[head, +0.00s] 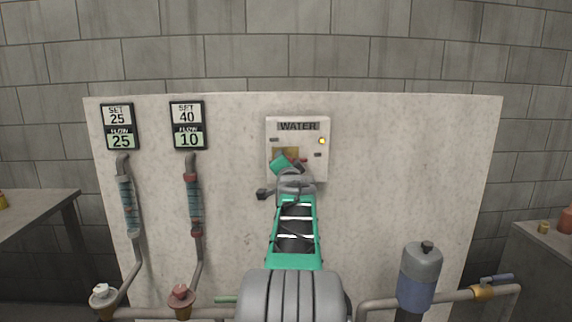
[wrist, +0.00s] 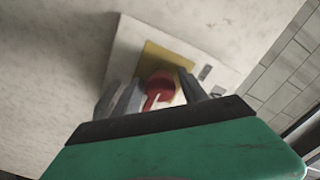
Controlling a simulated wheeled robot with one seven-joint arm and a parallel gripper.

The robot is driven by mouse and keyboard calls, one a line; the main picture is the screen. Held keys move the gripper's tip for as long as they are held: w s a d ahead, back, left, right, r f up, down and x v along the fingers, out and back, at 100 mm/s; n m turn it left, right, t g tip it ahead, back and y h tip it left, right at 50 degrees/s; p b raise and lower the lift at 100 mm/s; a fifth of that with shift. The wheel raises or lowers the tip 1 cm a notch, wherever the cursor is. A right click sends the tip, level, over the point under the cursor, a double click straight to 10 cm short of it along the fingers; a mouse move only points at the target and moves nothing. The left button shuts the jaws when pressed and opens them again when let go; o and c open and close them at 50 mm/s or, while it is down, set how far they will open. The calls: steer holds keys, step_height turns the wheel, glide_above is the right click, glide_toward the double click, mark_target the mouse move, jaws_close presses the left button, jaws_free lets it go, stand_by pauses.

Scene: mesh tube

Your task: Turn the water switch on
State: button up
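The water switch is a red rotary knob (wrist: 158,88) on a yellow plate (wrist: 168,60) of a white wall box (head: 299,127) labelled WATER. In the head view my arm hides most of the knob and the lower middle of the box. My gripper (wrist: 158,95) is in front of the knob, its two grey fingers apart, one on each side of it. I cannot tell whether either finger touches the knob. The knob's handle points down and slightly left in the wrist view. A small yellow light (head: 322,141) shows on the box.
Two displays (head: 119,127) (head: 187,125) read SET 25, FLOW 25 and SET 40, FLOW 10, above flow tubes and valves. A grey-blue canister (head: 420,275) and pipes stand at lower right. The panel (head: 410,160) right of the box is bare.

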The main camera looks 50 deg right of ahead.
steer(key=shift+o, duration=0.5)
steer(key=shift+a, duration=0.1)
steer(key=v, duration=0.7)
steer(key=shift+s+a, duration=0.2)
steer(key=shift+s, duration=0.1)
